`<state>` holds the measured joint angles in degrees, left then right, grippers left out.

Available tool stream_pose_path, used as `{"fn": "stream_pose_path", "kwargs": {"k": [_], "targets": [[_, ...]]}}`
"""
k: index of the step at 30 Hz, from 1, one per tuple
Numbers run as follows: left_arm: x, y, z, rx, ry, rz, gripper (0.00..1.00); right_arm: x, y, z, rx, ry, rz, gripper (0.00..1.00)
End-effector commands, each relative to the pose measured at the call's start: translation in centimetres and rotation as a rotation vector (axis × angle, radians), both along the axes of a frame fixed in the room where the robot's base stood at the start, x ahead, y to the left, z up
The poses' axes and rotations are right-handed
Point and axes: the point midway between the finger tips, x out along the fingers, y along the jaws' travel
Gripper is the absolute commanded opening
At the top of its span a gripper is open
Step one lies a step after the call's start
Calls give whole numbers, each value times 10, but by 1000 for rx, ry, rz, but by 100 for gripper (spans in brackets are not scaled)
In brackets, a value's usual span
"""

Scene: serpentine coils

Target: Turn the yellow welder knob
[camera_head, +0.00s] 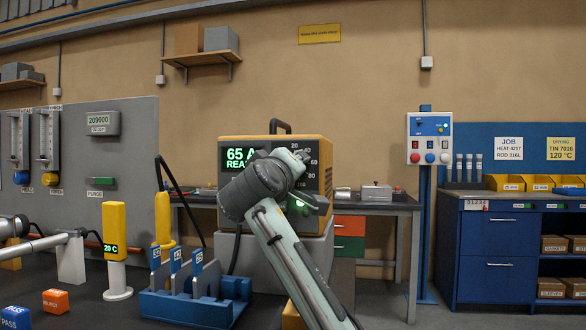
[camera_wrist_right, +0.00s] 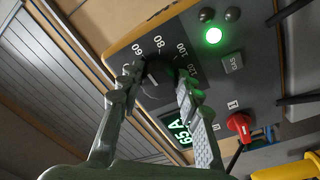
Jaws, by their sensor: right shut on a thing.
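The yellow welder (camera_head: 288,146) stands on a grey block in the middle of the head view, its display reading 65 A and READY. Its dark round knob (camera_wrist_right: 157,74) shows in the wrist view, inside a dial marked 60 to 120. My right gripper (camera_wrist_right: 158,82) has one finger on each side of the knob and is shut on it. In the head view my right arm covers the knob and part of the welder's front. My left gripper is not in view.
A blue rack (camera_head: 184,306), a yellow 20 C post (camera_head: 115,222) and small blocks lie front left. A blue cabinet (camera_head: 500,252) stands right.

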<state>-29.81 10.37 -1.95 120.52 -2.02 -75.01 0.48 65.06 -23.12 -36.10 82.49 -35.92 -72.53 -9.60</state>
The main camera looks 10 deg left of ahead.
Motion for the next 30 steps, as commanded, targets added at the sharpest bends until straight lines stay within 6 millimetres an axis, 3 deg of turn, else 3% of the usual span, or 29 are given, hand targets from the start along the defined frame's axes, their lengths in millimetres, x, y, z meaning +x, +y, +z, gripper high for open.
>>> {"fn": "stream_pose_path", "kwargs": {"k": [18, 30], "targets": [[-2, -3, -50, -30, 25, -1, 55, 0, 3, 0, 576, 5, -1, 5], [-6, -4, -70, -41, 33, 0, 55, 0, 5, -1, 835, 5, 0, 5]]}}
